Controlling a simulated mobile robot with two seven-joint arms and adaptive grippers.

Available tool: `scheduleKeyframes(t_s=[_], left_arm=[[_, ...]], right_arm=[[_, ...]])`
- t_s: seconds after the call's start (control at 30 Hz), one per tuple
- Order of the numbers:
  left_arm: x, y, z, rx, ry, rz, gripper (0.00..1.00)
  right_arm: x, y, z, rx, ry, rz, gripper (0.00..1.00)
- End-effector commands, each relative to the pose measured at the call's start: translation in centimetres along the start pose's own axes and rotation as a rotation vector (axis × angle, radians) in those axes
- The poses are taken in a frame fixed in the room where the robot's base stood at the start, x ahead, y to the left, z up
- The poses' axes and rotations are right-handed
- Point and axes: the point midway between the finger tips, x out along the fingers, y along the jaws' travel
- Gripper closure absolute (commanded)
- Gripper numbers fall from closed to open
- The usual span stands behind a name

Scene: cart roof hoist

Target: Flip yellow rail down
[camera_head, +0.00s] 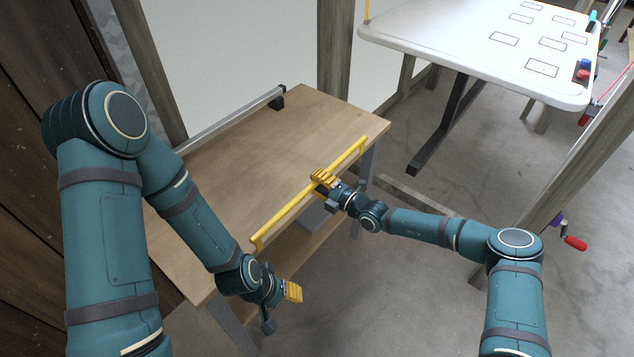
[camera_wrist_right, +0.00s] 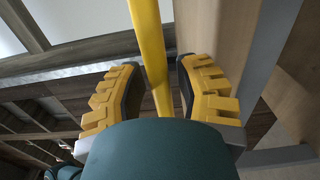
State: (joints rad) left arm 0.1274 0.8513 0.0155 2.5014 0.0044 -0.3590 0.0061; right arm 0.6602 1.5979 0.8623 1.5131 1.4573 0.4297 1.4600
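The yellow rail (camera_head: 300,201) runs along the front edge of the wooden bench (camera_head: 235,150), with bent ends at both sides. It stands at or slightly above the bench top. My right gripper (camera_head: 322,181) is at the rail, right of its middle. In the right wrist view the rail (camera_wrist_right: 152,50) passes between the two yellow fingers (camera_wrist_right: 161,95), with narrow gaps beside it, so the fingers look open around it. My left gripper (camera_head: 292,291) hangs below and in front of the rail's near end, apart from it; its finger opening is unclear.
A grey metal bar (camera_head: 235,118) lies along the bench's back edge. A white table (camera_head: 470,40) with marked rectangles stands at the upper right. A wooden post (camera_head: 570,170) and a red-handled crank (camera_head: 574,242) are at the right. The floor before the bench is clear.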

Motion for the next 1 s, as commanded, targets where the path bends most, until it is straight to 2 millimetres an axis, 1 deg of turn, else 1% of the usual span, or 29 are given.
scheduleKeyframes(t_s=[0.1,0.33,0.37,0.4,0.43,0.77,1.0], left_arm=[[0.03,-0.01,0.02,0.0,-0.001,0.0,0.53],[0.01,0.0,0.02,0.0,0.0,0.0,0.53],[0.01,0.0,0.02,0.0,0.0,0.0,0.53],[0.02,0.0,0.01,0.0,0.0,0.0,0.53],[0.02,0.0,0.01,0.0,0.0,0.0,0.53],[0.05,-0.02,0.01,0.0,0.0,0.0,0.53],[0.57,-0.21,0.23,0.001,-0.005,0.001,0.53]], right_arm=[[0.31,0.03,-0.03,0.0,0.0,0.001,0.68],[0.3,0.05,-0.02,0.0,0.0,0.0,0.68],[0.29,0.05,-0.02,0.0,0.001,0.0,0.79],[0.29,0.05,-0.02,0.0,0.001,0.0,0.93],[0.29,0.05,-0.02,0.0,0.001,0.0,1.0],[0.29,0.06,-0.01,0.0,0.0,0.002,1.0],[0.13,0.05,0.01,-0.001,0.0,0.031,1.0]])
